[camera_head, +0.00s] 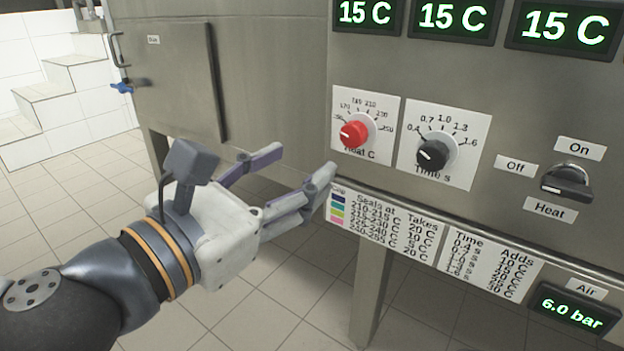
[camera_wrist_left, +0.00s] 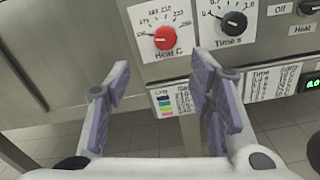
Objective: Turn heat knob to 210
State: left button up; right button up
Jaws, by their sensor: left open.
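The red heat knob (camera_head: 354,134) sits on a white dial plate marked "Heat C" on the steel panel. Its scale runs up to 250, with 210 near the top. The pointer appears to face the lower left end of the scale; the exact reading is too small to tell. My left gripper (camera_head: 306,172) is open and empty, in front of the panel, left of and below the knob, not touching it. In the left wrist view the knob (camera_wrist_left: 166,38) shows beyond and above the open fingers (camera_wrist_left: 165,105). My right gripper is not in view.
A black time knob (camera_head: 433,154) is right of the heat knob. Further right is a black Off/On heat switch (camera_head: 567,184). A rail and label cards (camera_head: 385,222) run below the knobs. Green displays (camera_head: 455,17) read 15 C. Free space lies left of the panel.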

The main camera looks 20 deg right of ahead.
aim_at(350, 136)
pick_arm(q)
jog(key=b+x, duration=0.1)
jog(key=x, duration=0.2)
jog(key=b+x, duration=0.1)
jog(key=x, duration=0.3)
jog(key=b+x, duration=0.1)
jog(key=x, duration=0.2)
jog(key=shift+s+d+r, duration=0.15)
jog(key=shift+s+d, duration=0.05)
jog(key=shift+d, duration=0.3)
jog(key=shift+w+d+r, duration=0.1)
jog(key=shift+w+d, duration=0.25)
jog(key=c, duration=1.2)
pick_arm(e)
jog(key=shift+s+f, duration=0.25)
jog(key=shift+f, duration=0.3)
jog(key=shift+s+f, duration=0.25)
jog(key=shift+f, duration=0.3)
